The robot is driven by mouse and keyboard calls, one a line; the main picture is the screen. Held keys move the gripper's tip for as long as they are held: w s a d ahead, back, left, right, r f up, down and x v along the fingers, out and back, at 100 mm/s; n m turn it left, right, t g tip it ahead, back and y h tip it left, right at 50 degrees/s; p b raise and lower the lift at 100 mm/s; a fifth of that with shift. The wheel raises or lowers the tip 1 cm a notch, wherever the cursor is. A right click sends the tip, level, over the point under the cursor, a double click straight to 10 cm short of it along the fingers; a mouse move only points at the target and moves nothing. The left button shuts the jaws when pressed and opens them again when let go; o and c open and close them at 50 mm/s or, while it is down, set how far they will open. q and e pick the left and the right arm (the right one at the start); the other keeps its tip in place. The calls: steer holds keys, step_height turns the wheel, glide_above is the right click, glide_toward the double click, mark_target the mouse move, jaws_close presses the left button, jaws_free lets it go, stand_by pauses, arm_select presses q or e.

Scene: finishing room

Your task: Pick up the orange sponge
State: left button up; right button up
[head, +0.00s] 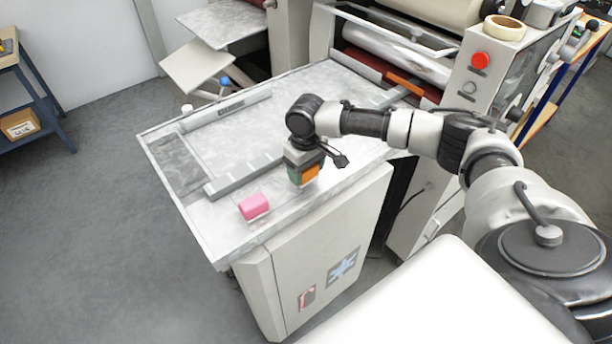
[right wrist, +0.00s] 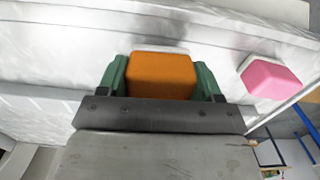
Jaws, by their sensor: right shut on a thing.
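The orange sponge (head: 311,173) is at the near part of the metal work table (head: 160,150), under my right gripper (head: 305,172). In the right wrist view the orange sponge (right wrist: 161,75) sits between the two green fingers of my right gripper (right wrist: 160,78), which press on its left and right sides. A pale layer shows along its far edge. I cannot tell whether it touches the table top. My left gripper is not in view.
A pink sponge (head: 254,207) lies to the left on the table, and it also shows in the right wrist view (right wrist: 270,78). A raised metal bar (head: 240,178) runs behind them. A machine with a red button (head: 481,59) stands at the back right.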

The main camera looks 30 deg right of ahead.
steer(key=shift+r+b, duration=0.35)
steer(key=shift+r, duration=0.5)
steer(key=s+d+r+b, duration=0.3)
steer(key=s+d+r, duration=0.3)
steer(key=d, duration=0.3)
steer(key=shift+s+d+r, duration=0.15)
steer(key=shift+d+r, duration=0.25)
steer(key=shift+r, duration=0.1)
